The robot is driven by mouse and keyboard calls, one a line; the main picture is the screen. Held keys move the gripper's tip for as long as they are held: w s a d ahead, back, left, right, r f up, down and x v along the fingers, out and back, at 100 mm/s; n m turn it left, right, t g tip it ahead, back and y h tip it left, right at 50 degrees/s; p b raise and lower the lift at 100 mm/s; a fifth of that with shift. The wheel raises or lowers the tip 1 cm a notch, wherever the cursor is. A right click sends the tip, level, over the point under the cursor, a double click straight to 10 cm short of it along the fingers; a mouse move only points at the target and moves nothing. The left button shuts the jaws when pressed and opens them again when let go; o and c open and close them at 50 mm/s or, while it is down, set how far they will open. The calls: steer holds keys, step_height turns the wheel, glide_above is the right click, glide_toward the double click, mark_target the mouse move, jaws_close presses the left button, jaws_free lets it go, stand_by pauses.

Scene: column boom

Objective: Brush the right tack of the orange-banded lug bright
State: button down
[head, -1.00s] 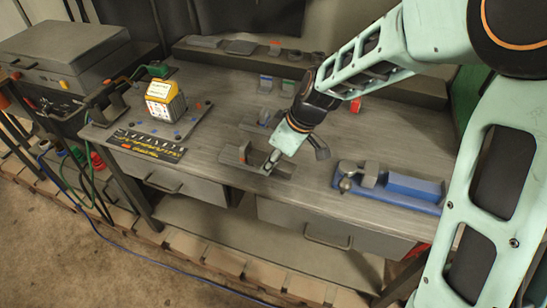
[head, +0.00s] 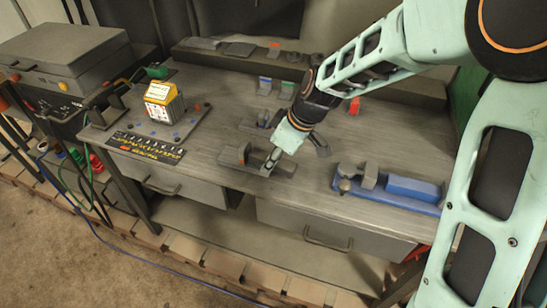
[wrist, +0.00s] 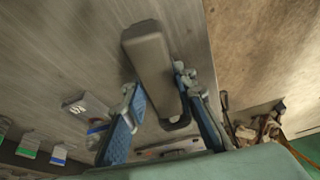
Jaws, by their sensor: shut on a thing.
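My gripper (head: 271,164) is low over a dark grey base plate (head: 285,172) near the middle front of the bench. In the wrist view, the blue-padded fingers (wrist: 158,88) are closed around a long grey-brown block (wrist: 147,52), perhaps the back of a brush. No bristles can be made out. An upright lug (head: 243,153) with a small orange-brown mark stands on the plate, just left of the gripper. Its tacks are too small to tell, and the gripper hides part of the plate. Whether the held block touches the lug or plate cannot be told.
A blue tray (head: 412,187) with a grey clamp-like part lies right of the gripper. Pieces with blue (head: 265,83) and green (head: 288,87) bands stand behind. A yellow-and-white box (head: 162,100) stands on a plate at left. Bare bench top lies between.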

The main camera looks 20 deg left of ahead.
steer(key=shift+s, duration=0.7)
steer(key=shift+w+r, duration=0.1)
steer(key=shift+w, duration=1.15)
steer(key=shift+s, duration=0.6)
steer(key=shift+w+a+p+v, duration=0.15)
steer(key=shift+p+v, duration=0.8)
steer(key=shift+v, duration=0.6)
steer(key=shift+w+a+p+v, duration=0.1)
steer(key=shift+p+v, duration=0.8)
steer(key=shift+v, duration=0.7)
